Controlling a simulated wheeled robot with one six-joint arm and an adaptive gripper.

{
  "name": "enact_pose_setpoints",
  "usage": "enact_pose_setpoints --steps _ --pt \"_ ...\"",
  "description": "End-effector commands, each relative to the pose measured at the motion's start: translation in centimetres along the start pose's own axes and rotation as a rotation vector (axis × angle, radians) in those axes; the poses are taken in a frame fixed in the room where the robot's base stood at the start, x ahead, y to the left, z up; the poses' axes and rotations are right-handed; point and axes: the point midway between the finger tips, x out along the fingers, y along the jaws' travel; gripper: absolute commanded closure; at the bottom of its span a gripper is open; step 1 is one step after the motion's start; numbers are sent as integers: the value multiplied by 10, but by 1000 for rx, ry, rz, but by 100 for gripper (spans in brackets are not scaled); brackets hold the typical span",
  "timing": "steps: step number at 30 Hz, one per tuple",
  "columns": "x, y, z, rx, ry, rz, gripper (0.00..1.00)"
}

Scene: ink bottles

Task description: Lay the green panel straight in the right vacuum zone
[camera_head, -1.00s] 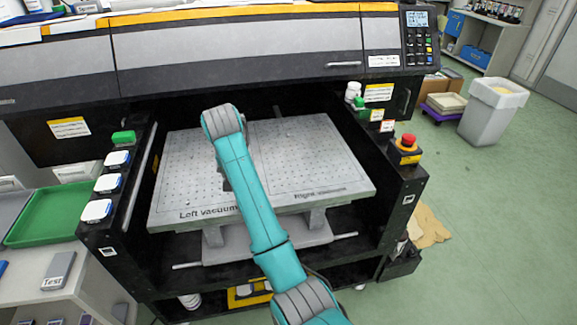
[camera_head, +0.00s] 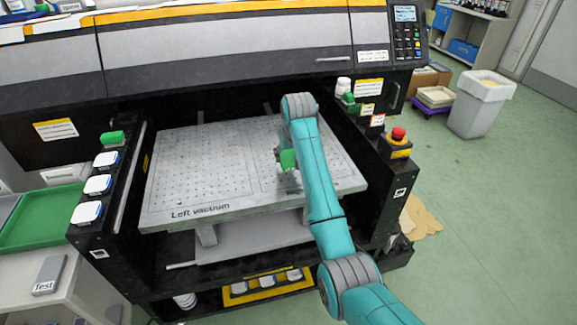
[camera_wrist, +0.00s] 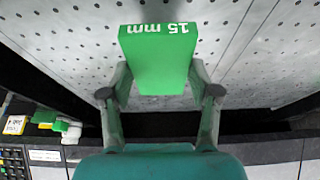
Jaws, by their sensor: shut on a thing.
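The green panel is a small slab marked "15 mm" and fills the upper middle of the wrist view (camera_wrist: 160,62). My gripper (camera_wrist: 160,82) is shut on its two sides. In the head view the green panel (camera_head: 288,159) shows just left of my arm. It is over the right vacuum zone (camera_head: 340,165), a pale perforated half of the printer bed. My arm covers part of that zone and hides its label. The wrist view shows dotted bed surface beyond the panel. I cannot tell whether the panel touches the bed.
The left vacuum zone (camera_head: 195,165) is bare. Green and white items (camera_head: 347,95) and a red emergency button (camera_head: 398,134) stand on the printer's right side. White-topped blocks (camera_head: 97,185) line the left side. A green tray (camera_head: 40,220) lies farther left.

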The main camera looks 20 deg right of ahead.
Motion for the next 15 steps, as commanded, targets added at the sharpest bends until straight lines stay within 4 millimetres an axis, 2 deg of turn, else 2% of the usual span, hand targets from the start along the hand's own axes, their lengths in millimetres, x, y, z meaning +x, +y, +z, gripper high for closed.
enact_pose_setpoints --steps 9,15 --pt "39 0 17 0 -2 0 73" --pt "44 0 18 0 0 0 73"
